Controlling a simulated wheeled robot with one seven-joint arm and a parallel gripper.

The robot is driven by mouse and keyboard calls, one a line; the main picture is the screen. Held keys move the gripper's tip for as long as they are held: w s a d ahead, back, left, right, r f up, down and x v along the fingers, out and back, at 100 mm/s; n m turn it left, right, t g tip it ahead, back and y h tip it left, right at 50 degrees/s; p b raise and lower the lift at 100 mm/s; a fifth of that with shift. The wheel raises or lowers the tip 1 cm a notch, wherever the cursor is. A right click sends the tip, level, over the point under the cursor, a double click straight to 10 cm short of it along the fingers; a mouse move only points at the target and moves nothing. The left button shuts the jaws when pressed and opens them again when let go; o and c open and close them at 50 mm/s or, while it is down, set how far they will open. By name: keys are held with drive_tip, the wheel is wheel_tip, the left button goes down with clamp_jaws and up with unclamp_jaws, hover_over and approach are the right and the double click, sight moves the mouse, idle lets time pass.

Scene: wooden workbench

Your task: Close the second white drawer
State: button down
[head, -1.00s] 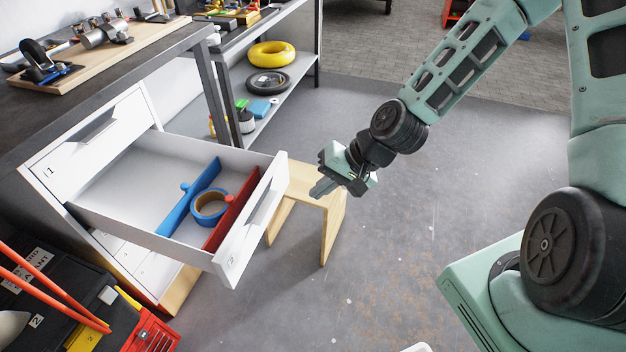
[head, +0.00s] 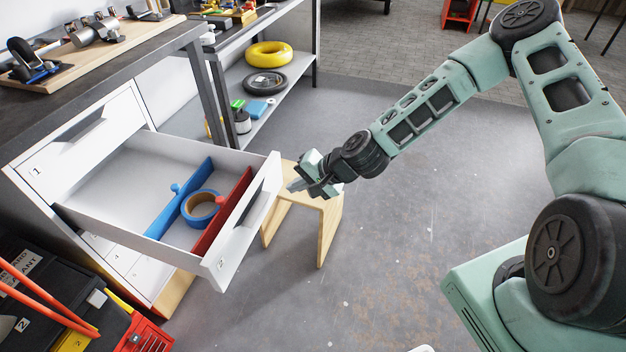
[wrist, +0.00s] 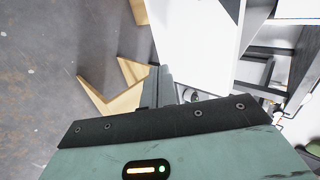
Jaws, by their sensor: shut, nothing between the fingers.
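The second white drawer (head: 222,262), marked 2, is pulled far out of the white cabinet (head: 50,160) in the head view. Inside it are a blue divider (head: 172,207), a roll of blue tape (head: 201,208) and a red divider (head: 222,212). My gripper (head: 291,187) is shut and empty, just right of the drawer front's far end, above the wooden stool. A gap seems to show between its fingertips and the front; contact cannot be told. In the wrist view the fingers (wrist: 160,88) point toward a white panel (wrist: 195,45), which is probably the drawer.
A wooden stool (head: 328,215) stands on the floor beside the drawer front. The drawer marked 1 (head: 75,145) above is shut. Black and red toolboxes (head: 60,315) stand at the lower left. A shelf with a yellow ring (head: 270,54) is behind.

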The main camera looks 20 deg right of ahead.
drive_tip(key=shift+w+a+r, duration=0.1)
drive_tip(key=shift+w+a, duration=0.75)
drive_tip(key=shift+a, duration=0.3)
